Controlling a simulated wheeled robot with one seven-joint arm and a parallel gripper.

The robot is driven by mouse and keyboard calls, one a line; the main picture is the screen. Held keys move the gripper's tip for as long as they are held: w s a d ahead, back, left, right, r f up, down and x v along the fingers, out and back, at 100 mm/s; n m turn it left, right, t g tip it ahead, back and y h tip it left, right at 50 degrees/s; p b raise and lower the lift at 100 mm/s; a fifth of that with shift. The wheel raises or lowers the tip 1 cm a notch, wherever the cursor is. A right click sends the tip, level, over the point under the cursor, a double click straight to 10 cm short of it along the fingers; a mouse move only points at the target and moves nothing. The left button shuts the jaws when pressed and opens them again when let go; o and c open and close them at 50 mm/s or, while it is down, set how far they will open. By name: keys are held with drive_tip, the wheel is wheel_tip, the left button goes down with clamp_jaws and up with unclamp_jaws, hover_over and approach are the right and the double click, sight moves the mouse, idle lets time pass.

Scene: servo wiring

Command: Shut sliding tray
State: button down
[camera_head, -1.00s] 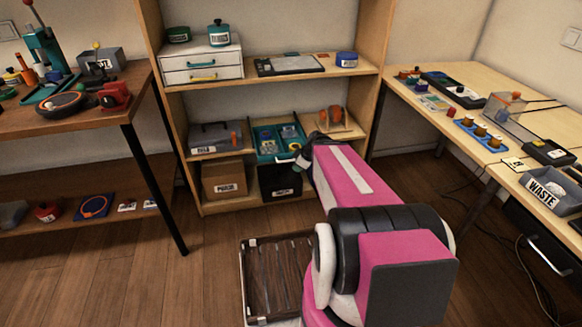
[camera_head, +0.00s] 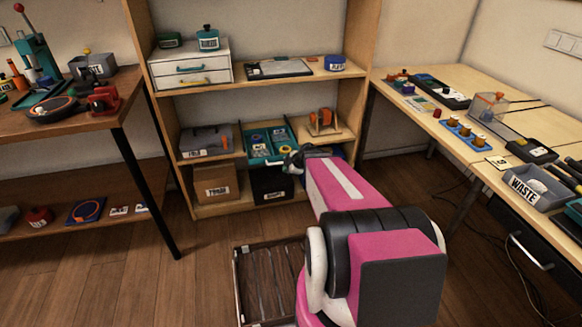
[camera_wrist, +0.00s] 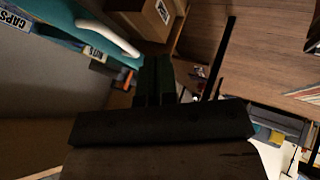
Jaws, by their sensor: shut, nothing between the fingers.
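The sliding tray is a teal tray (camera_head: 262,162) with compartments on the middle shelf of the bookcase. It sticks out past the shelf's front edge, with small parts inside. In the wrist view its teal front (camera_wrist: 75,39) shows at upper left, with a pale curved handle (camera_wrist: 108,29) and labels reading CAPS and NUTS. My gripper (camera_head: 291,160) is at the tray's front right corner in the head view. In the wrist view its dark fingers (camera_wrist: 155,80) are shut and empty, below and right of the handle. I cannot tell whether they touch the tray.
A grey case (camera_head: 207,142) stands left of the tray and an orange spool holder (camera_head: 323,122) right of it. A cardboard box (camera_head: 216,183) and a black bin (camera_head: 270,186) are on the shelf below. Workbenches stand on both sides. The floor between is partly clear.

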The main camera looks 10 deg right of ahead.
sight(274, 148)
drive_tip(key=w+a+f, duration=0.2)
drive_tip(key=w, duration=0.4)
drive_tip(key=shift+w+f, duration=0.2)
drive_tip(key=shift+f, duration=0.2)
drive_tip(key=w, duration=1.4)
drive_tip(key=shift+d, duration=0.1)
